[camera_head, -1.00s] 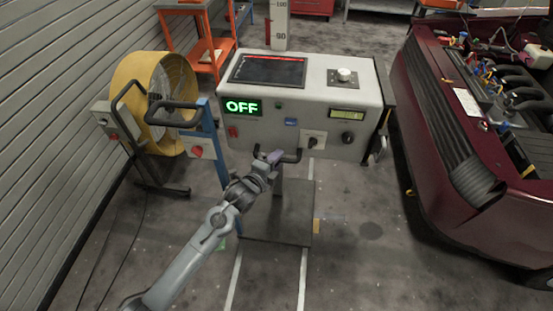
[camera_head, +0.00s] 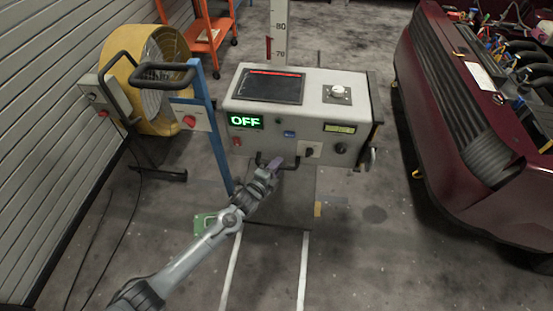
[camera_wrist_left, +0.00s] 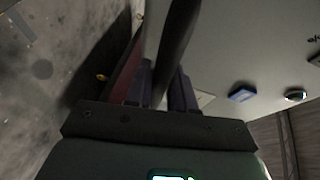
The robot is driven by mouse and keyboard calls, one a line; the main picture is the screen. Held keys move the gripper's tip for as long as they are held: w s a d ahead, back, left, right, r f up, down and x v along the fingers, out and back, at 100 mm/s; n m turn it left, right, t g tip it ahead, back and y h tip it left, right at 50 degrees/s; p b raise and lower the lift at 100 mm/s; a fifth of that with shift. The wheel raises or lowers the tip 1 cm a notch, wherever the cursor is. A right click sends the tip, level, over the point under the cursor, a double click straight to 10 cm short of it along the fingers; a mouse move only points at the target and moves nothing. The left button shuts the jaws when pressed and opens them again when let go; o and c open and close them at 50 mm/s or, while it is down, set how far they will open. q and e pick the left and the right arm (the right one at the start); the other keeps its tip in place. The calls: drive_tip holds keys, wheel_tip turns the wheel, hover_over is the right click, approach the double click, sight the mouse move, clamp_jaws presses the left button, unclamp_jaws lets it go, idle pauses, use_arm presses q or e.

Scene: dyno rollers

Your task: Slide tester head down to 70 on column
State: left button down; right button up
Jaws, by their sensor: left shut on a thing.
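The tester head (camera_head: 300,92) is a light grey box with a green OFF display (camera_head: 245,121), mounted on the column (camera_head: 279,25). The column's scale shows 80 and 70 above the head. A red pointer (camera_head: 268,48) stands beside the scale close to the 70 mark. My left gripper (camera_head: 270,168) is shut on the dark handle (camera_head: 291,163) at the head's lower front. In the left wrist view, the handle (camera_wrist_left: 176,40) runs between the two fingers (camera_wrist_left: 160,88). The lower scale is hidden behind the head. My right gripper is out of view.
A blue-post stand (camera_head: 217,145) with a dark handle and red button is close at the left. A yellow fan (camera_head: 120,70) and orange cart (camera_head: 208,35) stand behind it. A dark red car (camera_head: 440,130) is at the right. Floor in front is clear.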

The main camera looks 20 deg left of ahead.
use_arm(q)
wheel_tip(320, 180, down, 6)
drive_tip(key=b, duration=0.2)
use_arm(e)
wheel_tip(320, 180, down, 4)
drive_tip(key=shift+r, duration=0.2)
use_arm(q)
drive_tip(key=c, duration=1.1)
unclamp_jaws()
drive_tip(key=shift+o, duration=0.2)
drive_tip(key=p+v, duration=0.4)
drive_tip(key=v, duration=0.6)
drive_tip(key=shift+s, duration=0.4)
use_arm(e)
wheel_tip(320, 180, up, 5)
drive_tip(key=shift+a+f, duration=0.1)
